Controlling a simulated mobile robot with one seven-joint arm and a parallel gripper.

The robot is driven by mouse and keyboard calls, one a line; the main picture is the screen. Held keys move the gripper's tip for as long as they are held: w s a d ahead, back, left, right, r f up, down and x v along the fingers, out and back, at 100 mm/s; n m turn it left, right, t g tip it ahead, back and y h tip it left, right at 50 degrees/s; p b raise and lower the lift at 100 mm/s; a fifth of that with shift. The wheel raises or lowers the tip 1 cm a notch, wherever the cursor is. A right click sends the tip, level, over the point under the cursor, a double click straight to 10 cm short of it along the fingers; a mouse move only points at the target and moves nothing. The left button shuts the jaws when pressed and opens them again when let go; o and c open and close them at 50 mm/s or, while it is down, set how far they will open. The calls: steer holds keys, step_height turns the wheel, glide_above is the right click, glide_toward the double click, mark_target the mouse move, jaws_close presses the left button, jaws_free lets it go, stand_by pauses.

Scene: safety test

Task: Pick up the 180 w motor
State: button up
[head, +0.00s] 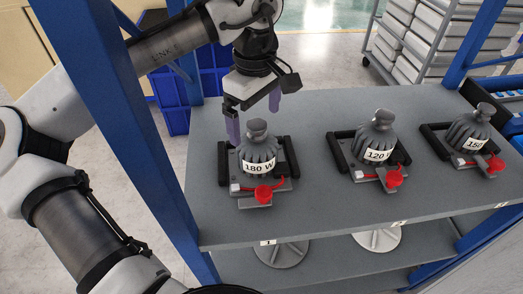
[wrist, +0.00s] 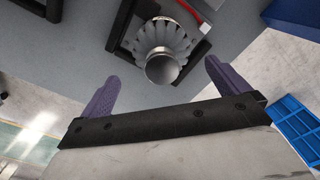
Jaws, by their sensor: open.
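The 180 W motor (head: 258,155) is a grey ribbed motor with a round knob on top and a white "180 W" label. It stands upright on a grey base with black side handles and a red part in front, at the left end of the shelf. My gripper (head: 252,115) is open above and behind it, its two purple fingers apart. In the wrist view, the motor (wrist: 162,50) lies beyond the fingertips, roughly midway between them, and my gripper (wrist: 160,80) holds nothing. Contact between fingers and motor is not visible.
A 120 motor (head: 376,135) and a motor labelled 150 (head: 472,130) stand further right on the grey shelf (head: 315,215). A blue upright post (head: 125,120) rises at the left, close to my arm. Blue bins (head: 170,100) stand behind. Round discs lie on the lower shelf.

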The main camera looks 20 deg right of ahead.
mark_target(258, 140)
steer(key=f, duration=0.2)
steer(key=s+f+p, duration=0.1)
steer(key=f, duration=0.1)
steer(key=shift+f, duration=0.9)
steer(key=shift+w+d+r, duration=0.1)
steer(key=shift+r, duration=0.05)
steer(key=c, duration=2)
